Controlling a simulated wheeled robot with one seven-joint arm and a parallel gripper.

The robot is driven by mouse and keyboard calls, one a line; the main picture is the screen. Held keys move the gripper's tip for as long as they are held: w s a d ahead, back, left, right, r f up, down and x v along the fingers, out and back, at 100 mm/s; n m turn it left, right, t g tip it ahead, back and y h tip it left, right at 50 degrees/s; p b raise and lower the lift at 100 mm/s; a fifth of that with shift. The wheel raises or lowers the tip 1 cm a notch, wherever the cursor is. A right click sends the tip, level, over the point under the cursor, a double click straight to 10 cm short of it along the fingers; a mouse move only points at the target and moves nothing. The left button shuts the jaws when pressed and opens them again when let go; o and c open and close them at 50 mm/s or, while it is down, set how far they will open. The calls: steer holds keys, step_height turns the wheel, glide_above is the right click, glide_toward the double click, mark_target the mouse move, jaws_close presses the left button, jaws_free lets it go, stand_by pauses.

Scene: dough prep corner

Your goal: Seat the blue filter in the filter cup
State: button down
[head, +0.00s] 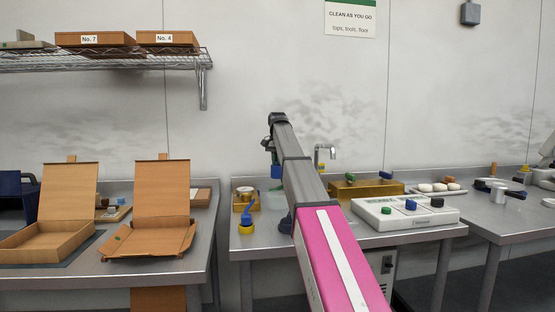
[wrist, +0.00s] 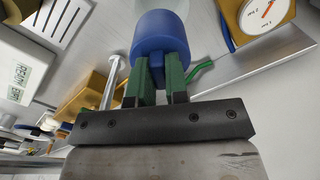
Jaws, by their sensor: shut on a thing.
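My gripper (wrist: 160,84) has green fingers shut on the blue filter (wrist: 160,35), a rounded blue cylinder that sticks out beyond the fingertips. In the head view the arm reaches over the middle counter, and the filter (head: 276,171) shows as a small blue patch below the arm's far end, above the counter. A pale translucent vessel (head: 277,199) stands beneath, partly hidden by my arm. I cannot tell whether it is the filter cup. No other filter cup is clearly visible.
A dial scale (wrist: 265,18) is near the gripper in the wrist view. On the counter are a blue-and-yellow item (head: 247,218), a tap (head: 325,153), a brass-coloured tray (head: 366,189) and a white button panel (head: 405,214). Open cardboard boxes (head: 148,240) stand at left.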

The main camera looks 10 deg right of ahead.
mark_target(278, 171)
steer(key=shift+f, duration=3.15)
steer(key=shift+f, duration=3.45)
steer(key=c, duration=1.1)
jaws_free()
steer(key=shift+o, duration=0.2)
steer(key=shift+r, duration=4)
